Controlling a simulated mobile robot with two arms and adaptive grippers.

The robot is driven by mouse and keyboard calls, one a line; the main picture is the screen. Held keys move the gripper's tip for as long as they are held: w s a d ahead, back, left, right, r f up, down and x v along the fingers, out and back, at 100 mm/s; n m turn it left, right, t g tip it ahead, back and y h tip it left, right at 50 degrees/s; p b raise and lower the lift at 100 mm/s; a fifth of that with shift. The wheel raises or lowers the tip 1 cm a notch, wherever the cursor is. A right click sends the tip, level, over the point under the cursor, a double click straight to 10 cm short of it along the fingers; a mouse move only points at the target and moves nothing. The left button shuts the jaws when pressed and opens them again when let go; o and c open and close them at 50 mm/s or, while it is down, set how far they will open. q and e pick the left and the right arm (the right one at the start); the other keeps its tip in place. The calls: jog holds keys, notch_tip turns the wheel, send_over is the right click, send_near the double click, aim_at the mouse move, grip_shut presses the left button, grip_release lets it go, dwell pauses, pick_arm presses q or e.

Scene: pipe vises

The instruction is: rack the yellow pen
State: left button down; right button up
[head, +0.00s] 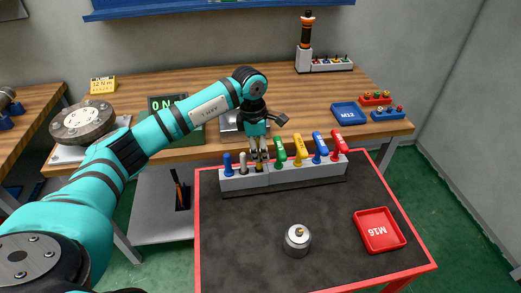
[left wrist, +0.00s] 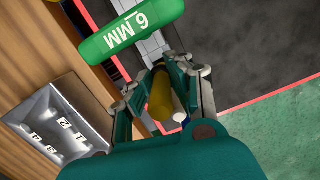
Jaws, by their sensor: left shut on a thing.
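The yellow pen (left wrist: 159,96) is between the fingers of my left gripper (left wrist: 165,100) in the left wrist view. In the head view this gripper (head: 258,154) points down over the left part of the grey rack (head: 300,174), shut on the pen. Only a small dark and yellow bit of the pen shows below the fingers there, at the rack's top. I cannot tell whether it is fully seated. A white pen (head: 243,162) and a blue pen (head: 227,164) stand upright in the rack to the left. My right gripper is out of view.
Green (head: 280,152), yellow (head: 299,150), blue (head: 320,147) and red (head: 339,145) handles stand in the rack, the green one close to my gripper. A metal cylinder (head: 298,240) and a red M16 tray (head: 380,231) sit on the dark cart top (head: 240,230), otherwise mostly clear.

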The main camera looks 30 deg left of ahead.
aim_at(261, 163)
pick_arm(q)
jog(key=shift+f+b, duration=0.3)
jog(key=shift+f, duration=0.15)
jog(key=shift+f+b, duration=1.4)
jog(key=shift+f, duration=0.45)
dwell(1.0)
jog(key=shift+s+f, duration=0.15)
dwell(0.7)
jog(key=c, duration=1.2)
grip_release()
jog(key=shift+o, duration=0.3)
jog(key=shift+r, duration=0.25)
jog(key=r, duration=0.3)
jog(key=a+r, duration=0.1)
jog(key=r, duration=0.7)
jog(key=shift+s+a+r, duration=0.15)
jog(key=shift+a+r, duration=0.05)
